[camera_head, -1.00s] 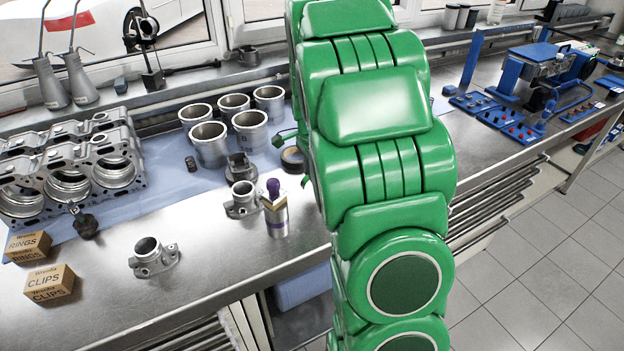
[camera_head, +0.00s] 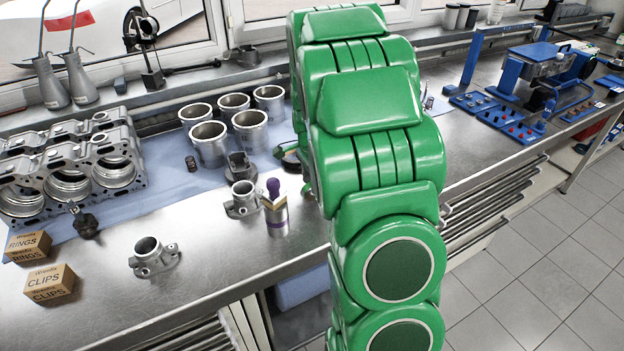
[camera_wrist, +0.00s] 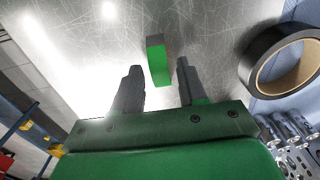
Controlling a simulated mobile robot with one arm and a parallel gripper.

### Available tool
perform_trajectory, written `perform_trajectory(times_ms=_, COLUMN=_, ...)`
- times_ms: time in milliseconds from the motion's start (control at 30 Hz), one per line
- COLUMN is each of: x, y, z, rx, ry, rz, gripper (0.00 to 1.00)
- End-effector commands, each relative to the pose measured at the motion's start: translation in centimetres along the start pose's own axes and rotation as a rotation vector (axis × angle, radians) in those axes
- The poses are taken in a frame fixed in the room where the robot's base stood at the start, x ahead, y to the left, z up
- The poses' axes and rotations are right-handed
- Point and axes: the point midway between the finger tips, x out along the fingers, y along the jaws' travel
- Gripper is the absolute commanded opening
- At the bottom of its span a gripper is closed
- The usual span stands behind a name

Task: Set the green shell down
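In the wrist view a small green block-like piece with a dark end face (camera_wrist: 158,63), which I take to be the green shell, is on or just above the scratched metal bench top. My gripper (camera_wrist: 158,70) points at it with two dark fingers spread apart. The piece lies between and slightly beyond the fingertips, with a gap visible on each side. Whether it rests fully on the bench is hard to tell. In the head view my own green arm hides both gripper and shell.
A black tape roll (camera_wrist: 284,62) is close on the right in the wrist view. In the head view, a purple-topped bottle (camera_head: 275,208), metal housings (camera_head: 152,257), cylinder liners (camera_head: 209,145) and boxes (camera_head: 50,284) stand left of my arm. Blue fixtures (camera_head: 497,109) are at right.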

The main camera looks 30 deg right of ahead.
Motion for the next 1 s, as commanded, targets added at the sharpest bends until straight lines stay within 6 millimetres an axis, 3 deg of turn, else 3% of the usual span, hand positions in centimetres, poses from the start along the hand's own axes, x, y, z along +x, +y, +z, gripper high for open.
perform_trajectory(times_ms=300, x=-0.1, y=0.0, z=0.0, rx=0.000, ry=0.000, rz=0.000, gripper=0.46)
perform_trajectory(times_ms=467, x=-1.1, y=-0.1, z=-0.1, rx=0.000, ry=0.002, rz=-0.003, gripper=0.46)
perform_trajectory(times_ms=1000, x=-10.2, y=0.0, z=0.0, rx=0.000, ry=0.000, rz=0.000, gripper=0.46)
